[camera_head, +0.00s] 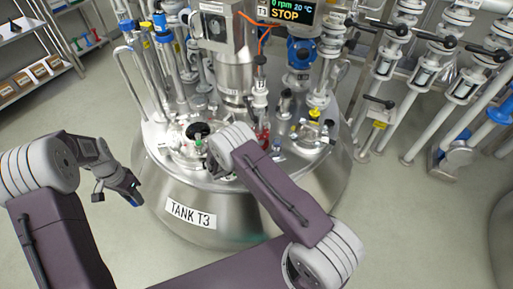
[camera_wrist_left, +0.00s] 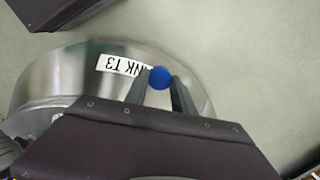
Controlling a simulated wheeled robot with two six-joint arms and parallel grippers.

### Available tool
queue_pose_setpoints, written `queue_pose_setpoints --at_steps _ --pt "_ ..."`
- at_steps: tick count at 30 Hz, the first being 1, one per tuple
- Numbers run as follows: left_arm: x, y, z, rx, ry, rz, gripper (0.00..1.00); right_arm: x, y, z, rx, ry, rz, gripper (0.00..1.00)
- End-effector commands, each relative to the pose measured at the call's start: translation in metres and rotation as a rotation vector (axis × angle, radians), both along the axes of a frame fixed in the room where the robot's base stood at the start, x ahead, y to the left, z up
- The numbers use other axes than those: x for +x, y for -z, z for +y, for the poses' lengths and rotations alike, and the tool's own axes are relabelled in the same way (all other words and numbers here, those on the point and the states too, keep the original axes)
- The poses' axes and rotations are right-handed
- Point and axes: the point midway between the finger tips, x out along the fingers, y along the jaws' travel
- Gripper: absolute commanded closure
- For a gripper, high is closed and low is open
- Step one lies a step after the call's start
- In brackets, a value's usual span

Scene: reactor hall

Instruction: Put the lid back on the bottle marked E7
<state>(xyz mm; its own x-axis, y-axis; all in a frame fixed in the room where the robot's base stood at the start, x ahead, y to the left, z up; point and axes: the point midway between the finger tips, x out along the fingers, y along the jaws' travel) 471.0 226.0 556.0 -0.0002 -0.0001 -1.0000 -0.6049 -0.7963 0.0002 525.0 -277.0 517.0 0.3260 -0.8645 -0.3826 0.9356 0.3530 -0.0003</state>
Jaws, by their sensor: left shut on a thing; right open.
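My left gripper (camera_head: 132,198) is shut on a small blue lid (camera_wrist_left: 160,77). The lid's round blue top shows between the two fingertips in the left wrist view. The gripper hangs over the floor, left of the tank marked T3 (camera_head: 190,212). My right arm reaches in over the tank top, and its gripper is hidden behind its own links. I cannot make out a bottle marked E7 in either view.
The tank top is crowded with pipes, valves and fittings, including a red item (camera_head: 263,135). A display (camera_head: 286,12) reads STOP. Shelves (camera_head: 32,45) stand at the back left, and pipes with valves (camera_head: 450,85) at the right. Floor is clear left of the tank.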

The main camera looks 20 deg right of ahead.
Motion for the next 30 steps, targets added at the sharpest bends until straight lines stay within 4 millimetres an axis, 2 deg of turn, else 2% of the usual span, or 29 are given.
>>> queue_pose_setpoints --at_steps 2,7,12,23,30 --pt "0.000 0.003 0.000 0.000 0.000 0.000 1.00 0.000 0.002 -0.003 0.000 0.001 -0.001 0.39" --pt "0.000 0.019 0.000 0.000 0.000 0.000 1.00 0.006 0.016 -0.028 0.000 0.005 -0.001 0.39" --pt "0.000 0.024 0.000 0.000 0.000 0.000 1.00 0.013 0.020 -0.044 0.000 0.001 -0.001 0.39" --pt "0.000 0.023 0.000 0.000 0.000 0.000 1.00 0.014 0.019 -0.046 0.000 0.001 0.000 0.39" --pt "0.000 0.023 0.000 0.000 0.000 0.000 1.00 0.014 0.019 -0.046 0.000 0.000 0.000 1.00"
